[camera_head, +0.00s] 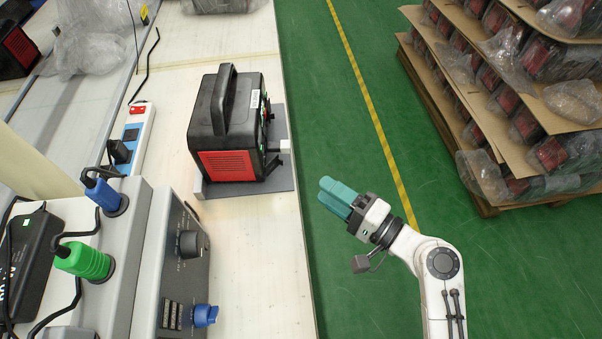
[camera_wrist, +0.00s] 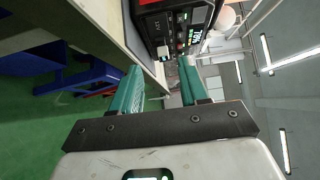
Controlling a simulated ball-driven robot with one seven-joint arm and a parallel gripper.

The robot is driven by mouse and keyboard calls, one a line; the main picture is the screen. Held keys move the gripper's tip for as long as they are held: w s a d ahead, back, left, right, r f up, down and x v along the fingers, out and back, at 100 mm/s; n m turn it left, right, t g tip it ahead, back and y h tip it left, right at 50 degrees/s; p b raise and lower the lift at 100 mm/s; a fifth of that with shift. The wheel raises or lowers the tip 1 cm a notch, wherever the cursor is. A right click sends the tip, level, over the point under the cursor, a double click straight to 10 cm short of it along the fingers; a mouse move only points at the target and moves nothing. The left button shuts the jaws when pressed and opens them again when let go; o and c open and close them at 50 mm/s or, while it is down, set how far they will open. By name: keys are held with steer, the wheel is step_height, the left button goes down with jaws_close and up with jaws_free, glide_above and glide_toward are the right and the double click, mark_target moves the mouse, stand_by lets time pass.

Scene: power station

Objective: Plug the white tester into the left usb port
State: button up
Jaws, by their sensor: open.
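The black power station (camera_head: 228,118) with red side vents stands on the table. Its front panel, with a lit display and several ports, shows sideways in the wrist view (camera_wrist: 178,28). A small white block (camera_head: 285,147), which looks like the white tester, sticks out at the panel side; a white block also shows against the panel in the wrist view (camera_wrist: 163,52). I cannot tell whether it sits in a port, and the left USB port is too small to make out. My gripper (camera_head: 324,191), with teal fingers, is open and empty beyond the table edge, apart from the station, its fingers pointing toward the panel (camera_wrist: 160,76).
A grey plate (camera_head: 280,181) lies under the station. A grey control box (camera_head: 182,262) with knobs and blue and green plugs stands at the lower left. Stacked packed goods (camera_head: 530,110) stand on a pallet at right; green floor lies between.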

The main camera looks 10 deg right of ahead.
mark_target(275, 166)
steer(key=p+x, duration=0.1)
steer(key=x, duration=0.9)
steer(key=shift+a, duration=0.15)
steer(key=shift+c, duration=0.3)
jaws_close()
